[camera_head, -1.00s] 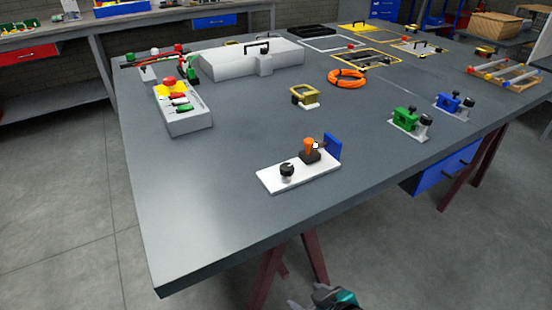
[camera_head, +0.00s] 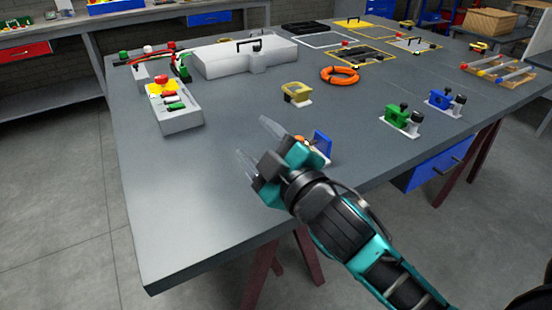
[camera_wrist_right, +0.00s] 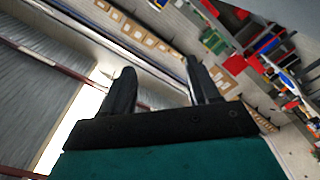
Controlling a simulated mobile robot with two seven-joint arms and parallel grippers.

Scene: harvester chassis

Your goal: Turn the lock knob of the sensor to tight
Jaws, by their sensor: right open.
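A white plate fixture, with a blue upright plate (camera_head: 322,143) and a small orange part (camera_head: 301,141), is near the table's front edge in the head view. My right gripper and forearm hide most of it, including its black knob. I cannot tell for sure whether this fixture is the sensor. My right gripper (camera_head: 254,140) is open and empty, its clear fingers pointing left above the table in front of the fixture. In the right wrist view the open fingers (camera_wrist_right: 160,72) have nothing between them. My left gripper is not in view.
On the grey table (camera_head: 170,220) stand a green unit (camera_head: 398,117), a blue unit (camera_head: 441,100), a yellow part (camera_head: 297,93), an orange ring (camera_head: 340,75) and a grey switch box (camera_head: 180,119). The left front of the table is clear.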

